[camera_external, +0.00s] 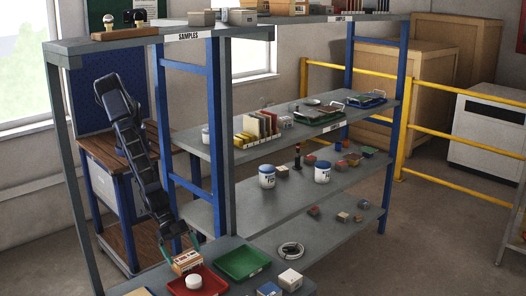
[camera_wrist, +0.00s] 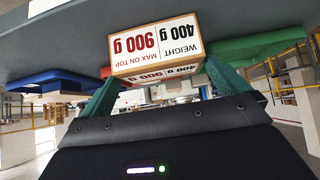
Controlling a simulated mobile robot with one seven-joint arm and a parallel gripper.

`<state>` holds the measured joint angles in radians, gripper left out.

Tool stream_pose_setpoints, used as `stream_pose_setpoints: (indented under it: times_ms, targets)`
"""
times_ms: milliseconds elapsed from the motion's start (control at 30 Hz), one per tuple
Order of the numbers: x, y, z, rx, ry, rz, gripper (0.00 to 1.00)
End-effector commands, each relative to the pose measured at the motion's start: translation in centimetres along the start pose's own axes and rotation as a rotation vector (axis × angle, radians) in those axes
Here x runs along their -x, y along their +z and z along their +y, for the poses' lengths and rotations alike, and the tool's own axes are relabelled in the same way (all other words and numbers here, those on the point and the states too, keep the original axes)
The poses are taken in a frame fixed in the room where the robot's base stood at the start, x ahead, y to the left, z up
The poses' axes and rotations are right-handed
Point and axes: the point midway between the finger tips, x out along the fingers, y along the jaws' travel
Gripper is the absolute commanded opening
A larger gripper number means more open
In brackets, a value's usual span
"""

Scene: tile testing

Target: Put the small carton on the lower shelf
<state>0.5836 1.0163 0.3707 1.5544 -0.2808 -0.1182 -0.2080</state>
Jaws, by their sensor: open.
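A small tan carton (camera_external: 186,262) with a printed weight label sits on a grey shelf surface (camera_external: 222,281) at the bottom left of the external view. The carton also shows in the wrist view (camera_wrist: 155,50), upside down, its label reading 400 g and 900 g max on top. My gripper (camera_external: 181,247) is open with green fingers at the carton. In the wrist view my gripper (camera_wrist: 162,78) has one finger on each side of it; I cannot tell whether they touch. The lower shelf levels (camera_external: 345,226) extend to the right, holding small boxes.
Blue and grey posts (camera_external: 214,150) stand close to my arm. White cans (camera_external: 267,177) stand on the shelf above.

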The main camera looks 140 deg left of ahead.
Motion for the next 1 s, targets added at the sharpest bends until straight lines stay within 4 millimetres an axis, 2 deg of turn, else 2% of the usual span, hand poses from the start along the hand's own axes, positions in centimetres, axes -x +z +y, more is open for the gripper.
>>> stream_pose_setpoints:
  times_ms: [433,800,1000]
  targets:
    - [-4.6,-0.1,-0.1,0.0,0.0,0.0,1.0]
    - [-5.2,-0.1,0.0,0.0,0.001,0.0,1.0]
    - [-5.2,-0.1,0.0,0.0,0.001,0.0,0.61]
